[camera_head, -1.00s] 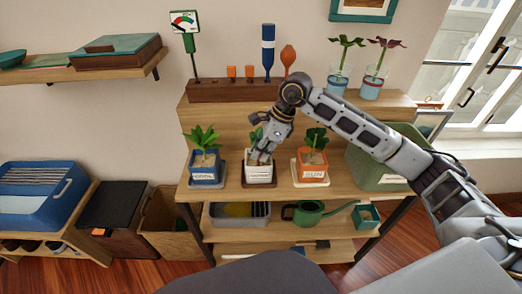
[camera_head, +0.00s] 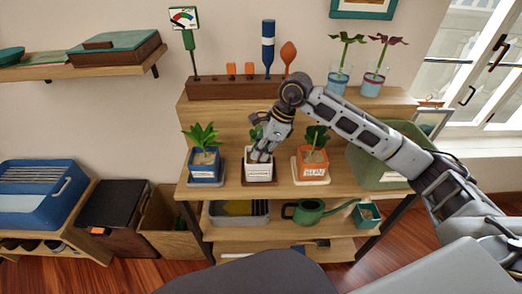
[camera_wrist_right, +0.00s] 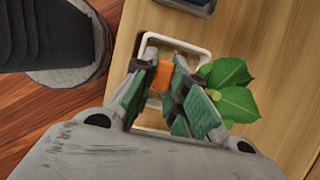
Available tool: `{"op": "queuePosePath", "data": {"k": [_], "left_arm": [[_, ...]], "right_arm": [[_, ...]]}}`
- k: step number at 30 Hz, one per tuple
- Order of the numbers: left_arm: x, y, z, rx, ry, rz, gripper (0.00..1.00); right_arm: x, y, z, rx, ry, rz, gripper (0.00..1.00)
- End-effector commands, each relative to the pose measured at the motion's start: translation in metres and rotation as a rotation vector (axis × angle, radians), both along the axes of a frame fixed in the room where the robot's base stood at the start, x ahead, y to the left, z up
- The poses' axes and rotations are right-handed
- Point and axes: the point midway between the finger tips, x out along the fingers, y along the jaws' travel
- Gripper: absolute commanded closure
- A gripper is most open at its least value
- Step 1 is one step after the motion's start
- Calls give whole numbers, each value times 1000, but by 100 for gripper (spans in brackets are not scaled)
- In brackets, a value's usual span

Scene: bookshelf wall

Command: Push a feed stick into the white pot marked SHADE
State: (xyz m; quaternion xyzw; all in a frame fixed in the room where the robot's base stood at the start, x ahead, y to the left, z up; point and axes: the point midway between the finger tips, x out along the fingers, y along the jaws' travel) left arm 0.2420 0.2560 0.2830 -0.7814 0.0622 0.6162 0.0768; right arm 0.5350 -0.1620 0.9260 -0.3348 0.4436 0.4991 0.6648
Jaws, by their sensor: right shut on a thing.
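The white pot (camera_head: 258,173) stands on a dark saucer between a blue pot and an orange pot. Its label is too small to read surely. My right gripper (camera_head: 261,155) is right over this pot and hides much of its top and plant. In the right wrist view my right gripper (camera_wrist_right: 165,100) is shut on a feed stick (camera_wrist_right: 162,75) with an orange head, over the pot's rim (camera_wrist_right: 200,50). The stick's lower end is hidden, so I cannot tell how deep it sits. Green leaves (camera_wrist_right: 233,90) are beside the fingers. My left gripper is out of view.
The blue pot (camera_head: 204,174) and orange pot (camera_head: 312,171), both planted, stand close on either side. Behind, a wooden rack (camera_head: 225,90) holds two orange feed sticks (camera_head: 240,69), a meter and tools. A green bin (camera_head: 375,167) is at the right. Bare shelf lies in front.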

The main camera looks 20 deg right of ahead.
Motion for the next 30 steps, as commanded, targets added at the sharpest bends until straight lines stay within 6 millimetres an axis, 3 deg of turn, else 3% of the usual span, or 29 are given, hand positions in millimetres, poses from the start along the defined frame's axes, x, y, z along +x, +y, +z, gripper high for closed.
{"op": "queuePosePath", "data": {"k": [7, 8, 13, 25, 30], "left_arm": [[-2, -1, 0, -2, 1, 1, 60], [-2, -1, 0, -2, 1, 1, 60], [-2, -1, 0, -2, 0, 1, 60], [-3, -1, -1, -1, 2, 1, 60], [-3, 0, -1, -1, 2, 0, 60]], "right_arm": [[0, 0, -1, -1, 1, 0, 98], [0, 0, -1, -1, 1, 0, 84], [0, 0, -1, -1, 1, 0, 62], [0, 0, 0, 0, 0, 0, 60], [0, 0, 0, 0, 0, 0, 41]]}}
